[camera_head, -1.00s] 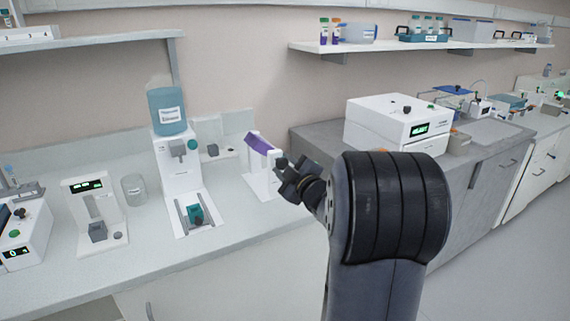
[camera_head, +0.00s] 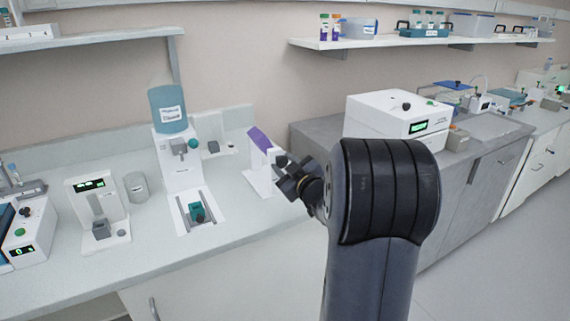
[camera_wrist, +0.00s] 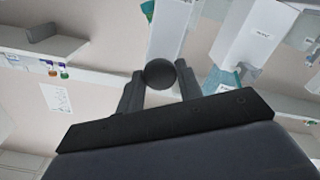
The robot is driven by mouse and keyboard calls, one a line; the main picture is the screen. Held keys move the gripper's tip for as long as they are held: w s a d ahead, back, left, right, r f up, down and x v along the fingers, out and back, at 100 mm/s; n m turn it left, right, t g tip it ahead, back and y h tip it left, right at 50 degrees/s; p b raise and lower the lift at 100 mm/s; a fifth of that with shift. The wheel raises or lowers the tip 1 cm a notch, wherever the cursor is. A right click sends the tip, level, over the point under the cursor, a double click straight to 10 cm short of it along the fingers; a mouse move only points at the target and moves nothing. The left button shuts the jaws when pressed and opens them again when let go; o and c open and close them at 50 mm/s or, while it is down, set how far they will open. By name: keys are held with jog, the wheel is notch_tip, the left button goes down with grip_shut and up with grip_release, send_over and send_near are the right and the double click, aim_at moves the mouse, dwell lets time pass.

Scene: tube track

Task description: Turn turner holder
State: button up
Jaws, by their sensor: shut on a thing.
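The turner holder is a white stand (camera_head: 258,181) near the right end of the bench, with a purple tilted piece (camera_head: 259,139) at its top. My gripper (camera_head: 285,168) is at the right side of this stand. In the wrist view, a dark round knob (camera_wrist: 160,74) sits between the two fingers of my gripper (camera_wrist: 159,80), and the fingers are shut on it. A white upright panel (camera_wrist: 171,28) shows behind the knob. My arm hides part of the area right of the stand in the head view.
Left of the stand are a white dispenser with a blue bottle (camera_head: 168,108), a clear beaker (camera_head: 137,187) and a small device with a green display (camera_head: 95,205). A white box instrument (camera_head: 385,118) stands on the grey cabinet behind my arm. A shelf (camera_head: 430,41) runs above.

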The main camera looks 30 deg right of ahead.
jog(key=shift+f, duration=0.1)
dwell(0.4)
jog(key=o, duration=1)
jog(key=s, duration=1)
jog(key=shift+s+d+b, duration=0.15)
jog(key=shift+s+b, duration=0.15)
jog(key=shift+s, duration=0.1)
jog(key=shift+c, duration=0.2)
